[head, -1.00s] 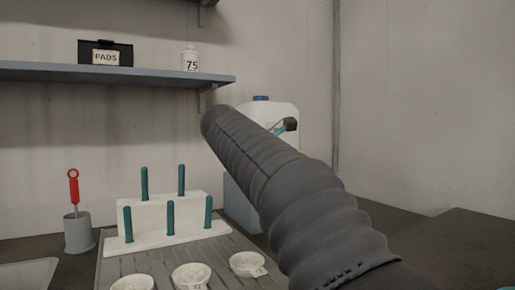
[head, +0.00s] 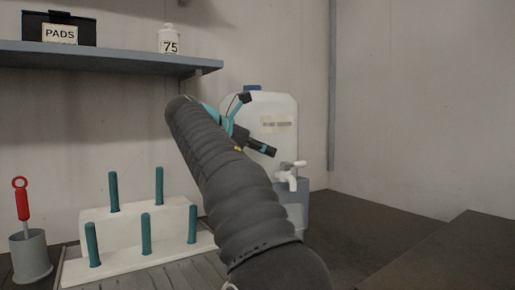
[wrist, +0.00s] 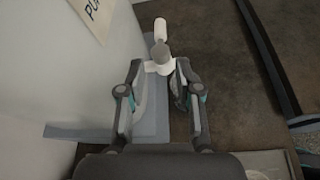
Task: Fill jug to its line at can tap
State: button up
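The white can (head: 275,112) with a blue cap stands at the back wall. Its white tap (head: 290,175) sticks out at the front, above a blue-grey stand. In the wrist view the tap (wrist: 160,62) lies beyond and between my fingertips, its lever pointing up the picture; I cannot tell whether they touch it. My gripper (wrist: 157,78) is open, with nothing seen held between the fingers. In the head view my arm hides part of the can, and a dark finger (head: 262,148) shows in front of it. No jug is seen in either view.
A white rack (head: 130,240) with teal pegs stands left of my arm, beside a grey holder (head: 30,258) with a red-handled tool. A shelf (head: 110,62) carries a PADS box and a 75 bottle. The dark bench right of the can is clear.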

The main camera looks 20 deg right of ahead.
aim_at(295, 162)
jog(key=b+x, duration=0.2)
jog(key=x, duration=1)
jog(key=shift+d+f, duration=0.15)
jog(key=shift+d, duration=0.1)
grip_shut()
